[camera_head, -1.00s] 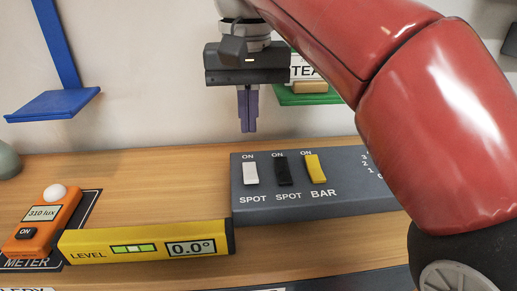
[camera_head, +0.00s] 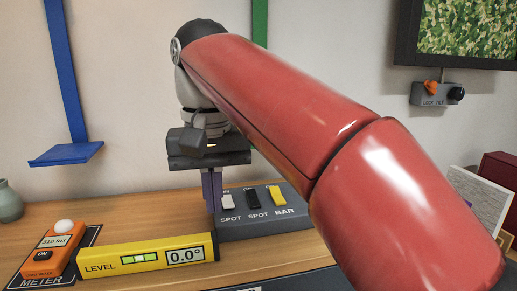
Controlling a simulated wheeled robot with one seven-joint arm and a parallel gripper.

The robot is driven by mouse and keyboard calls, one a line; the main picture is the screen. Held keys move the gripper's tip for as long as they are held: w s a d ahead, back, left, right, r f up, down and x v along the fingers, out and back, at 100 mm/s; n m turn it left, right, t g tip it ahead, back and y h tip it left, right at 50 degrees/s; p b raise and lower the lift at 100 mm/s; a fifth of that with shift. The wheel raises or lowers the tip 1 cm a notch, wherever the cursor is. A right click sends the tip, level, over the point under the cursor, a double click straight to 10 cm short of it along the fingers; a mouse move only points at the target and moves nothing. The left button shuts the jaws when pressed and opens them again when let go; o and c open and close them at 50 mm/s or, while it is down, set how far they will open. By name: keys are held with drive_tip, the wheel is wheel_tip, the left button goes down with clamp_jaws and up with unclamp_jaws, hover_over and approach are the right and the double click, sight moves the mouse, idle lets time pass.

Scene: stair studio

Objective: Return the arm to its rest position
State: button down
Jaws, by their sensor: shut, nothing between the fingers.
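My gripper (camera_head: 212,190) hangs with its purple fingers pointing down, shut and empty, in front of the left end of the grey switch box (camera_head: 262,228). I cannot tell whether the fingertips touch anything. My red arm reaches from the lower right to the upper middle and covers much of the view. The white switch (camera_head: 228,202) is just right of the fingers, with the black switch (camera_head: 253,199) and the yellow switch (camera_head: 277,197) beyond it.
A yellow level (camera_head: 150,256) reading 0.0° lies on the wooden counter (camera_head: 125,215). An orange lux meter (camera_head: 50,252) and a greenish vase (camera_head: 9,202) are at left. A blue bracket (camera_head: 66,154) is on the wall. A picture (camera_head: 468,28) and control box (camera_head: 436,95) are upper right.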

drive_tip(key=s+d+f+m+t, duration=0.1)
drive_tip(key=s+d+f, duration=0.3)
drive_tip(key=d+f, duration=0.7)
drive_tip(key=s+d+f+m+t, duration=0.1)
drive_tip(key=s+d+f+t, duration=0.3)
drive_tip(key=d+f, duration=0.7)
drive_tip(key=shift+s+d+m+t, duration=0.15)
drive_tip(key=shift+s+m+t, duration=0.1)
drive_tip(key=shift+m+t, duration=0.05)
